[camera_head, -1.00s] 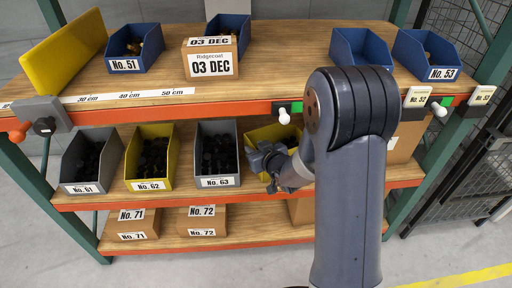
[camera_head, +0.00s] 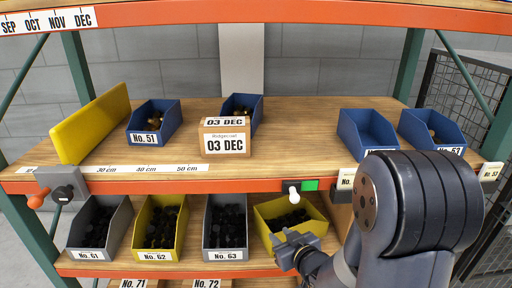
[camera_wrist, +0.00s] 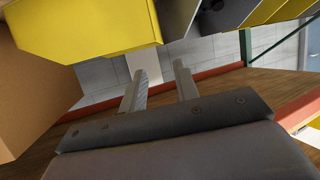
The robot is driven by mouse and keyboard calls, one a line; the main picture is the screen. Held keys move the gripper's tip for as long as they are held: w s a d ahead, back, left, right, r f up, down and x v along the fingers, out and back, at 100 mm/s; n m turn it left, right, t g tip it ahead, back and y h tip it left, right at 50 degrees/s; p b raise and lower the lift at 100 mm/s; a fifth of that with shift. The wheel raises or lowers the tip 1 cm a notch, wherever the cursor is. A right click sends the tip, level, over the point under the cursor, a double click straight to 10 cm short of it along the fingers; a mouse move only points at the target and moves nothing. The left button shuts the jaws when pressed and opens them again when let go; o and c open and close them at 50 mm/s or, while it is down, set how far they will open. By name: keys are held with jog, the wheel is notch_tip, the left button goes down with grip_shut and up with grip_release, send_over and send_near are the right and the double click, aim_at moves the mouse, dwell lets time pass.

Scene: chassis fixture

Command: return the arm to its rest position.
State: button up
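My arm (camera_head: 415,215) rises at the right of the head view, its large dark joint in front of the shelf's right half. My gripper (camera_head: 284,240) is at the front of the yellow bin (camera_head: 309,231) on the middle shelf, right of bin No. 63. In the head view I cannot tell whether it touches the bin. In the wrist view my gripper (camera_wrist: 160,84) has its two fingers apart with nothing between them. A yellow bin (camera_wrist: 85,27) fills the upper left of that view, beside the fingers.
Bins No. 61 (camera_head: 99,228), No. 62 (camera_head: 159,228) and No. 63 (camera_head: 225,227) hold dark parts. On the upper shelf (camera_head: 290,150) stand blue bin No. 51 (camera_head: 144,139), a cardboard box (camera_head: 224,144) and more blue bins. A mesh fence (camera_head: 460,100) stands at right.

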jog(key=shift+w+f, duration=0.1)
jog(key=b+x, duration=0.2)
jog(key=x, duration=0.8)
jog(key=shift+w+f, duration=0.1)
jog(key=shift+w+a, duration=0.15)
jog(key=shift+w, duration=0.1)
jog(key=shift+s+r+p, duration=0.1)
jog(key=shift+r+p, duration=0.2)
